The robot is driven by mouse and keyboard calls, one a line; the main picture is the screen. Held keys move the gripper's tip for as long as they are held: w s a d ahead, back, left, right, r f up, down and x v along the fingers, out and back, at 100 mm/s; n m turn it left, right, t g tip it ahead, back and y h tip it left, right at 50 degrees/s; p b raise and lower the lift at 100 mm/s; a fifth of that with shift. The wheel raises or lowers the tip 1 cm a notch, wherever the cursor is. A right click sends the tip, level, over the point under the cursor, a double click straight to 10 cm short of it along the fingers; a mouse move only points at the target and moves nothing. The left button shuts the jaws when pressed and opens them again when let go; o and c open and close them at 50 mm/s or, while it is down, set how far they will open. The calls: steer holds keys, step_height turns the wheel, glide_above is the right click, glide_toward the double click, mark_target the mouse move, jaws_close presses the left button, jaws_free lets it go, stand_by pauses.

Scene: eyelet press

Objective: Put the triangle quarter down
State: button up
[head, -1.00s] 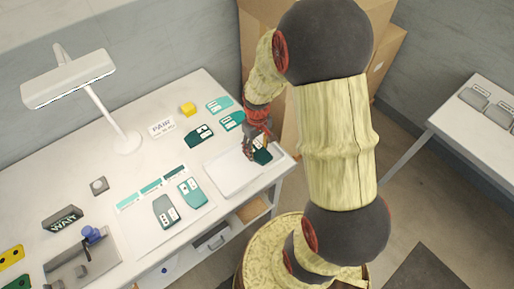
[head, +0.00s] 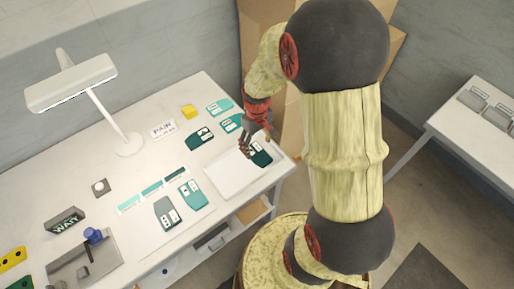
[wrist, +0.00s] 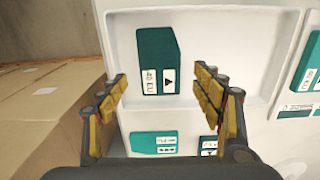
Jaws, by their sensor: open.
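The triangle quarter is a dark teal piece (wrist: 158,55) with a white label bearing a black triangle. It lies in the white tray (wrist: 220,28), and in the head view the piece (head: 262,155) is at the tray's right part. My gripper (wrist: 161,92) is open and empty, its yellow-padded fingers apart on both sides below the piece's label end. In the head view my gripper (head: 246,150) is just above the tray, beside the piece and not closed on it.
Other teal pieces lie behind the tray, including a dark one (head: 199,136) and a lighter one (head: 219,106). Cardboard boxes (wrist: 50,105) are beside the table.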

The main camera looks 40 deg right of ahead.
step_height(320, 180, up, 8)
steer(key=p, duration=0.2)
step_height(320, 180, up, 13)
steer(key=t, duration=0.3)
glide_above(257, 153)
steer(key=s+a, duration=0.4)
steer(key=a, duration=0.4)
steer(key=s+a+r+t, duration=0.2)
steer(key=s+a+r, duration=0.3)
steer(key=s+r, duration=0.2)
steer(key=shift+s+a+r+t, duration=0.25)
steer(key=shift+s+t, duration=0.05)
steer(key=shift+s, duration=0.7)
